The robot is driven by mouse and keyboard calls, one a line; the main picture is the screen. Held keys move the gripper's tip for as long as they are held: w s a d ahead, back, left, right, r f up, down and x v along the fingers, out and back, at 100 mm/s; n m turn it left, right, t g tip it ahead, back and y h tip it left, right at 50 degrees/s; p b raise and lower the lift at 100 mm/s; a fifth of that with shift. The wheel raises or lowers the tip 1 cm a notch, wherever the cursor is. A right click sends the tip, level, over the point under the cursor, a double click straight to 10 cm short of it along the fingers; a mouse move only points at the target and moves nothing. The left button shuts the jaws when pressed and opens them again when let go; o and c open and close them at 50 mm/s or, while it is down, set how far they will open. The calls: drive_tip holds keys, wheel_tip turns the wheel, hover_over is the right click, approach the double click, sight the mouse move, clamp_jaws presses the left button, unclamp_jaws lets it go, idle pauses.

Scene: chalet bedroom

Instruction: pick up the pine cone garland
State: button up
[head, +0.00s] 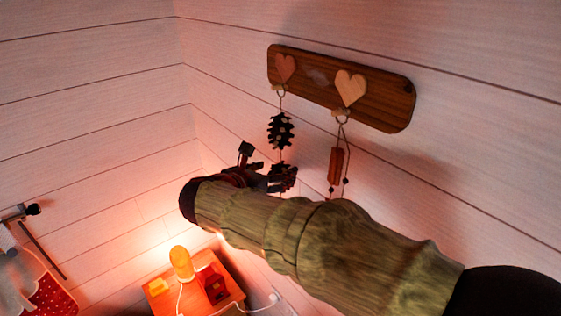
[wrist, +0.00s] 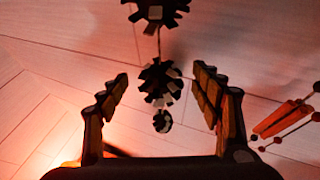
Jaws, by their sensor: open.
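The pine cone garland (head: 280,131) hangs by a ring from the left heart peg of a wooden wall board (head: 318,76). Its upper cone shows clear in the head view; its lower part is partly hidden by my gripper (head: 268,165). In the wrist view the garland (wrist: 159,80) hangs as dark cones on a string, large at the top and smaller below. My gripper (wrist: 161,92) is open, with a finger on each side of the lower cones. I see a gap between each finger and the cones; how far they are in depth I cannot tell.
A second hanging string with a reddish wooden piece (head: 336,165) hangs from the right heart peg, close to my gripper's right; it also shows in the wrist view (wrist: 283,119). A lit lamp (head: 181,263) stands on a small table (head: 228,286) below. White plank walls lie behind.

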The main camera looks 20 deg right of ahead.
drive_tip(key=x, duration=0.2)
drive_tip(key=shift+w+d, duration=0.2)
drive_tip(key=c, duration=0.3)
drive_tip(key=c, duration=0.9)
drive_tip(key=shift+c, duration=0.5)
